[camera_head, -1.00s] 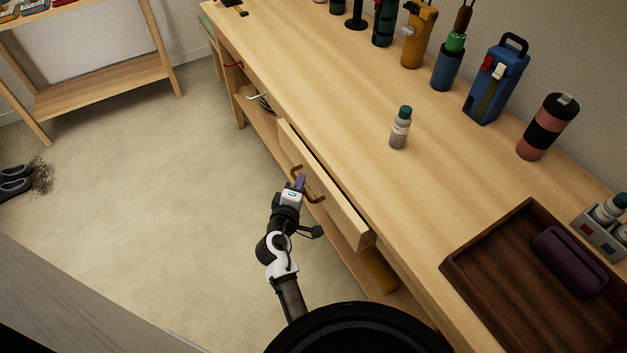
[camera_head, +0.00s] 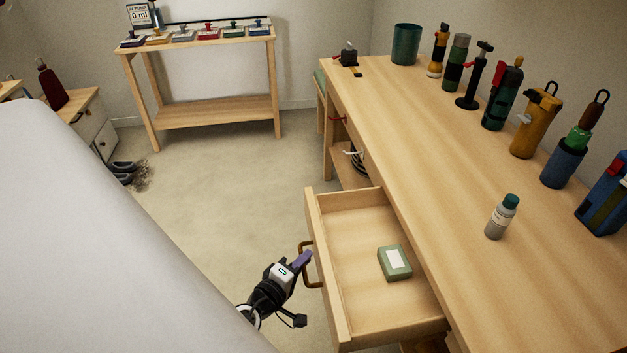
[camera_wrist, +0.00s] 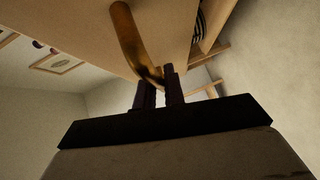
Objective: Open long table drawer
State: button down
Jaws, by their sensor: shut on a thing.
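The long table (camera_head: 440,165) runs along the right in the head view. Its drawer (camera_head: 345,230) is pulled well out, and its inside shows. A green box with a white label (camera_head: 394,262) lies in the drawer. The drawer's curved brass-brown handle (camera_head: 309,278) is on its front face. My gripper (camera_head: 303,262) is at the handle from the left. In the wrist view the handle (camera_wrist: 132,42) runs down to the two dark fingers of my gripper (camera_wrist: 159,88), which are shut on it.
A low shelf (camera_head: 215,108) is at the far wall. A pale surface (camera_head: 90,240) fills the lower left.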

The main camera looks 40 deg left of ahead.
jog(key=shift+a, duration=0.1)
jog(key=c, duration=1.5)
grip_release()
jog(key=s+d+r+b, duration=0.1)
jog(key=s+d+r, duration=0.1)
jog(key=s, duration=1.1)
jog(key=shift+s+b, duration=0.3)
jog(key=shift+a, duration=0.1)
